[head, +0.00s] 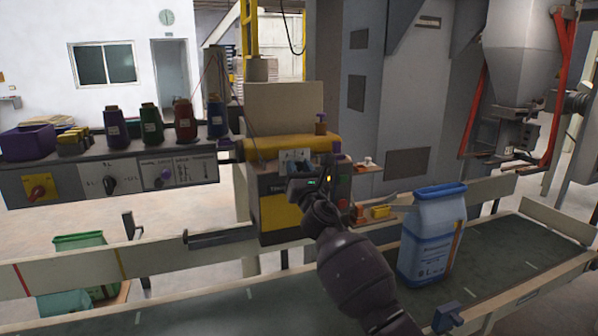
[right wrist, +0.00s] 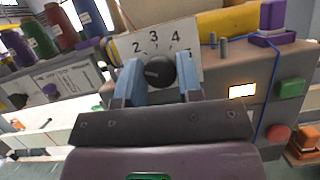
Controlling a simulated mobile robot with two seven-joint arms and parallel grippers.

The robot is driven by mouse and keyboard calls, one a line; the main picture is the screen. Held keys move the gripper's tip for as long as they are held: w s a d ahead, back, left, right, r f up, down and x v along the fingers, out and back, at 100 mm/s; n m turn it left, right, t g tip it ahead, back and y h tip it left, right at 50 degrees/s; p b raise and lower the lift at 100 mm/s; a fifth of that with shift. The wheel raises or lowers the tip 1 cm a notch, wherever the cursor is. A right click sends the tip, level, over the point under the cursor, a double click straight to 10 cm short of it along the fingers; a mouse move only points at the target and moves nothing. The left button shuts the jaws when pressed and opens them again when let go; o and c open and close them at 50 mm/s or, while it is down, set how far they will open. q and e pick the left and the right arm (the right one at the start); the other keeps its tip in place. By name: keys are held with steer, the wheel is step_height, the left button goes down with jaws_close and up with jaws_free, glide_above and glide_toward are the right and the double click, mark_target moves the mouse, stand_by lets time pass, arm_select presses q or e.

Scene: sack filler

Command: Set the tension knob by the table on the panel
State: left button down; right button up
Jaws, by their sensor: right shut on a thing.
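The black tension knob (right wrist: 159,71) sits on a white dial plate (right wrist: 150,42) with the numbers 2, 3 and 4 showing; its lower part is hidden by the jaws. My right gripper (right wrist: 160,84) has its blue fingers on both sides of the knob and is shut on it. In the head view my right gripper (head: 308,183) is at the yellow and black sewing head (head: 280,212) and hides the knob. Which number the knob points to I cannot tell. The panel with the printed table (head: 190,171) is at the left, its writing too small to read. My left gripper is not in view.
Several thread cones (head: 150,124) stand on top of the panel. Green (right wrist: 291,88) and red (right wrist: 279,132) buttons are right of the dial. A blue sack (head: 430,240) stands upright on the conveyor (head: 500,262), close to my right arm.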

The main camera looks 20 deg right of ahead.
steer(key=m+h, duration=0.2)
steer(key=m, duration=0.2)
steer(key=shift+f, duration=0.1)
steer(key=m+g+h, duration=0.1)
steer(key=m+h, duration=0.1)
steer(key=m, duration=0.3)
steer(key=shift+a, duration=0.1)
steer(key=m+h, duration=0.1)
steer(key=m+g+p, duration=0.1)
steer(key=m, duration=0.1)
steer(key=shift+r+m+h, duration=0.2)
steer(key=shift+m+h, duration=0.1)
steer(key=shift+h, duration=0.1)
steer(key=m+g+p, duration=0.1)
steer(key=m, duration=0.2)
steer(key=shift+m+g+h, duration=0.3)
steer(key=shift+m+g, duration=0.1)
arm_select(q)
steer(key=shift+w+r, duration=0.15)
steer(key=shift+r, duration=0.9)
arm_select(e)
steer(key=shift+f+m, duration=0.1)
steer(key=shift+m, duration=0.2)
